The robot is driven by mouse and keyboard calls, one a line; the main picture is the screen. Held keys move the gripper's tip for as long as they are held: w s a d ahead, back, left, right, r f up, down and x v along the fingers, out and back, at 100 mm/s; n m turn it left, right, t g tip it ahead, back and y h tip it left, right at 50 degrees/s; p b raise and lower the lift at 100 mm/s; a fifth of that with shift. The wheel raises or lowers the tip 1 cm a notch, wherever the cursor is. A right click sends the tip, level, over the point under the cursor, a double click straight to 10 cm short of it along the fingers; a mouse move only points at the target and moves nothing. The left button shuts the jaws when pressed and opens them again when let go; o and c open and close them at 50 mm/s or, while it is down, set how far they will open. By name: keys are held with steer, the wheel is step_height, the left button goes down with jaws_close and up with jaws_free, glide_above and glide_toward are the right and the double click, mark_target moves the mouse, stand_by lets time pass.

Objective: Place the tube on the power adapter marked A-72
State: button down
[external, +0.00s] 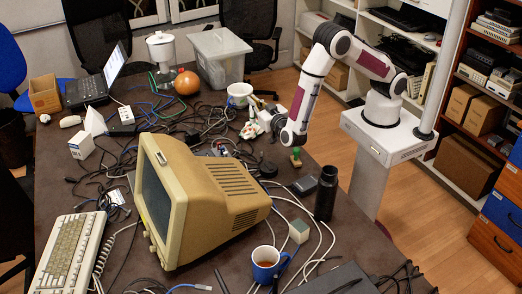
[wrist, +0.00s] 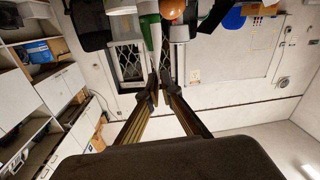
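My gripper (external: 264,120) is low over the cluttered table in the external view, beside a white bin and loose cables. Small white and green items (external: 250,130) lie close to the gripper. No A-72 mark is legible.
A beige monitor (external: 200,200) stands at the front middle. A black bottle (external: 326,193), a blue mug (external: 266,264) and a green-topped stamp-like object (external: 295,157) are near the right edge. An orange ball (external: 187,83) and a clear bin (external: 217,57) are at the back. Cables cover much of the table.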

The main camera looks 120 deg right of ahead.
steer(key=w+d+r+n+t+y, duration=0.1)
steer(key=w+d+r+n+t, duration=0.2)
steer(key=d, duration=0.7)
steer(key=w+d+r+n+t, duration=0.1)
steer(key=w+d+r+t, duration=0.15)
steer(key=w+d, duration=0.45)
steer(key=w+d+r+n+t+y, duration=0.2)
steer(key=w+n+t+y, duration=0.3)
steer(key=w+t+y, duration=0.15)
steer(key=w+a+f+n+t+y, duration=0.2)
steer(key=w+a+n+t+y, duration=0.1)
steer(key=w+a, duration=0.1)
steer(key=shift+w+a+f, duration=0.2)
steer(key=shift+a+f, duration=0.05)
steer(key=shift+a, duration=0.45)
steer(key=shift+y, duration=0.25)
step_height(320, 180, down, 6)
steer(key=shift+f, duration=0.15)
